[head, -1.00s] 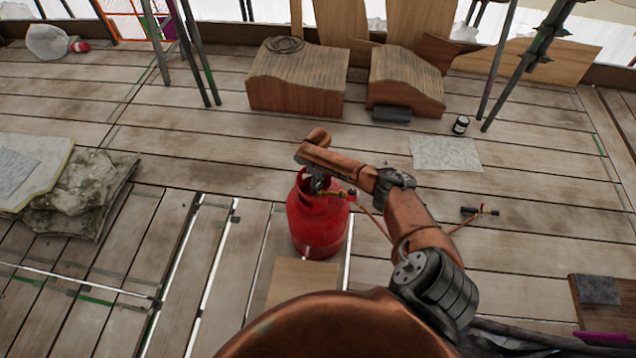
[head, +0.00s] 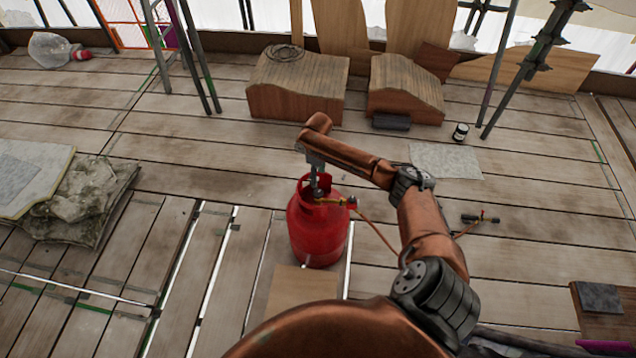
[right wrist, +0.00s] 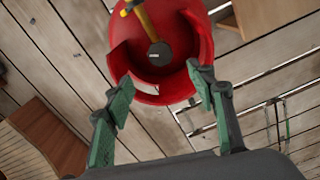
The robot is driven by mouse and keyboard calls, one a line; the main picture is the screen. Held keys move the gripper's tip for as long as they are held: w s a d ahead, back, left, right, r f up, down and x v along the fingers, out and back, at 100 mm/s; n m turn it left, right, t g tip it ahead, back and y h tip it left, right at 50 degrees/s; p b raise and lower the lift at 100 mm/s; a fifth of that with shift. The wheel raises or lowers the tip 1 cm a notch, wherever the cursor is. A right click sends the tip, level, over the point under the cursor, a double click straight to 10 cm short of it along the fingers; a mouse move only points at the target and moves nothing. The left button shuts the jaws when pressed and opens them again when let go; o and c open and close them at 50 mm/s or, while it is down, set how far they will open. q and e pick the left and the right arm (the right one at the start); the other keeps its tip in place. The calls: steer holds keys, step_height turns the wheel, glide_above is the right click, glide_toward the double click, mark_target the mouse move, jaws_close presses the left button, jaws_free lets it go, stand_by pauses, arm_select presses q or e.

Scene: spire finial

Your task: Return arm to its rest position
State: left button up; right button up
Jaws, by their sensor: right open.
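My right arm reaches in from the lower right of the head view, with its wrist above a red gas cylinder (head: 318,238). The cylinder stands upright on the planks. My right gripper (head: 316,186) is over the cylinder's collar and valve. Whether a fingertip touches the collar is unclear. My left gripper is not in view.
A hose runs from the valve to a torch (head: 481,218) on the right. Two wooden blocks (head: 295,100) stand at the back, with a dark roll (head: 391,122) and small jar (head: 460,132). Stacked sacks (head: 85,205) lie left. Scaffold poles rise behind. Planks between are mostly clear.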

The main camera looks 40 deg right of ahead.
steer(key=shift+r, duration=0.7)
